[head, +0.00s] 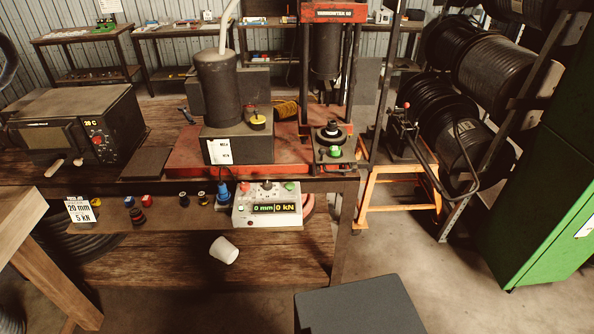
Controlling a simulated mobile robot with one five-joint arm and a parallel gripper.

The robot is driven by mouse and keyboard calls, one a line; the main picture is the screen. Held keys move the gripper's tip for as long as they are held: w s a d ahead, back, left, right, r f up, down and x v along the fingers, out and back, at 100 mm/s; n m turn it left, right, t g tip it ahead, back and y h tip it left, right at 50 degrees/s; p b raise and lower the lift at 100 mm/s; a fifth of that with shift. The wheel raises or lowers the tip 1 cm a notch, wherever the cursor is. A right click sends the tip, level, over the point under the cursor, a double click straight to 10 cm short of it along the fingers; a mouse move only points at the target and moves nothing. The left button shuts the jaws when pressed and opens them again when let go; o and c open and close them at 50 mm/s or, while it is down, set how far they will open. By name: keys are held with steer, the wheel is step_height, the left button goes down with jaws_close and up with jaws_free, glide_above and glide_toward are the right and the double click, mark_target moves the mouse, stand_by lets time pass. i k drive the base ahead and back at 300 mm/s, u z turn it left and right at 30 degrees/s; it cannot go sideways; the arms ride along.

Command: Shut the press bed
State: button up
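The red-framed press (334,14) stands on the workbench right of centre, with dark upright columns. Its low bed plate (345,160) sits at the foot of the columns and appears to jut toward me, past the bench's front edge. A black round die (330,131) and a small green-topped part (335,151) sit on it. I cannot tell exactly how far out the bed is. The control box (268,206) below reads 0 mm and 0 kN. My gripper is not in view.
A dark pump unit (222,95) and a black oven-like box (80,130) stand on the bench left of the press. An orange stand (395,200), hose reels (490,75) and a green cabinet (545,190) are right. A white cup (224,250) is below the control box.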

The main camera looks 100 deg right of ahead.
mark_target(321, 145)
steer(key=z, duration=0.3)
steer(key=i, duration=0.25)
steer(key=z, duration=3.7)
